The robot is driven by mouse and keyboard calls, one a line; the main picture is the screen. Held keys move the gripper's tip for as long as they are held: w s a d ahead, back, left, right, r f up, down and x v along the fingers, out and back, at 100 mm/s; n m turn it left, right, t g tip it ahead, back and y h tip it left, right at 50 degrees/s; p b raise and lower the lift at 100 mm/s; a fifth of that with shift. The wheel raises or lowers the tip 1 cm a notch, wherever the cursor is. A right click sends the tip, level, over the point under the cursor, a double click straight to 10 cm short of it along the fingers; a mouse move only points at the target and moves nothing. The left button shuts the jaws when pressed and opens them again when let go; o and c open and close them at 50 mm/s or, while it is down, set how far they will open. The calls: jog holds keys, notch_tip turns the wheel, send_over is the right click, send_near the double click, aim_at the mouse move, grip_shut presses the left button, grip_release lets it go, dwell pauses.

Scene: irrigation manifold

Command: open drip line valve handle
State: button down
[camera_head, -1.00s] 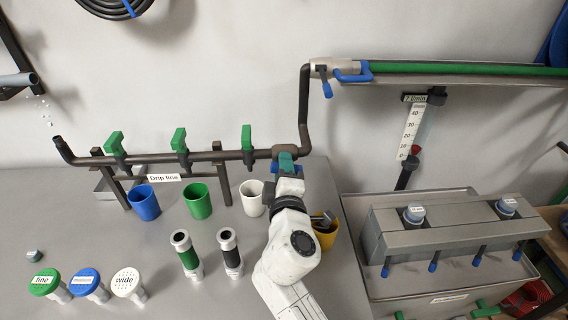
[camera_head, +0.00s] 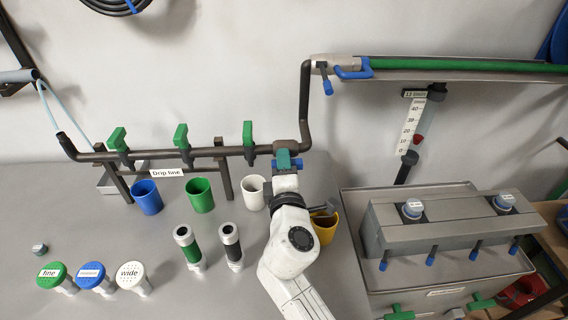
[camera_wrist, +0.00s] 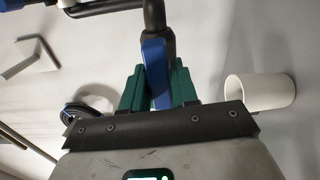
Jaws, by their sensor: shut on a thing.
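The drip line (camera_head: 235,150) is a dark pipe along the wall with a "Drip line" label (camera_head: 168,173). A blue valve handle (camera_head: 298,164) sits near its right end, below the pipe bend; blue shows on both sides of my gripper (camera_head: 284,160). In the wrist view the handle (camera_wrist: 156,72) stands between the green fingers of my gripper (camera_wrist: 158,90), which are shut on it. Its lower part is hidden by the gripper. Three green handles (camera_head: 117,139), (camera_head: 182,136), (camera_head: 248,134) stand upright on the pipe.
Blue (camera_head: 146,197), green (camera_head: 200,195), white (camera_head: 253,193) and yellow (camera_head: 325,228) cups stand below the pipe; the yellow one is beside my arm. Nozzles (camera_head: 97,278) and tubes (camera_head: 188,248) stand in front. A flow gauge (camera_head: 413,122) and metal manifold box (camera_head: 445,233) are at right.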

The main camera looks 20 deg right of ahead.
jog(key=shift+f, duration=0.15)
jog(key=c, duration=1)
grip_release()
jog(key=b+v, duration=0.1)
jog(key=v, duration=0.9)
jog(key=shift+s+a, duration=0.15)
jog(key=shift+s, duration=0.25)
